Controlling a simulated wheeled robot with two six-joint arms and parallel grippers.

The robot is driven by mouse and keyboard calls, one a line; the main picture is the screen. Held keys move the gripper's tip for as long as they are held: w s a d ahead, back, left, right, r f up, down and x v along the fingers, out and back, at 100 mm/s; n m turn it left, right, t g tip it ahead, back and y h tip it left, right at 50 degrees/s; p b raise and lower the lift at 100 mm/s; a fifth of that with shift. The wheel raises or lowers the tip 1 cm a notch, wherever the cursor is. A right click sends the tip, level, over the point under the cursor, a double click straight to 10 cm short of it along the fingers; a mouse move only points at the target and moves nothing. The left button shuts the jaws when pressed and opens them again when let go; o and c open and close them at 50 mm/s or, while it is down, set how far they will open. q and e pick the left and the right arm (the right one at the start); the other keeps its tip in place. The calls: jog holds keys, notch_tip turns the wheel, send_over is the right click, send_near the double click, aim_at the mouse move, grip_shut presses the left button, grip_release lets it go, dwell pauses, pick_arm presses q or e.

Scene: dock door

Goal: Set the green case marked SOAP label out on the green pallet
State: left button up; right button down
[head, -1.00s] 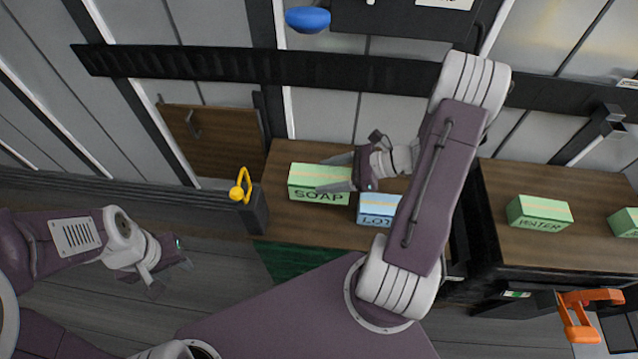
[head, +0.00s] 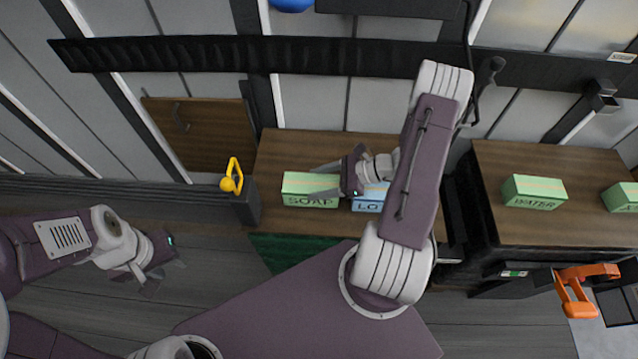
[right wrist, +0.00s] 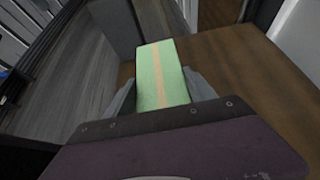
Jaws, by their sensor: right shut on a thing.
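The green SOAP case (head: 311,189), with a pale tape stripe, is over the left part of the brown table (head: 285,147). I cannot tell whether it still touches the top. My right gripper (head: 323,181) is shut on it, one finger along each side. In the right wrist view the case (right wrist: 163,75) sits between the fingers of the right gripper (right wrist: 162,92). The dark green pallet (head: 285,252) shows on the floor in front of the table, partly hidden by my body. My left gripper (head: 163,274) is open and empty, over the floor at left.
A blue case (head: 368,198) stands just right of the SOAP case, partly behind my right arm. The green WATER case (head: 534,192) and another green case (head: 621,197) are on the right-hand table. A dark post with a yellow handle (head: 231,177) stands at the table's left end.

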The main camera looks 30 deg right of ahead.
jog(key=shift+f, duration=0.1)
jog(key=shift+f, duration=0.15)
jog(key=shift+c, duration=1.6)
grip_release()
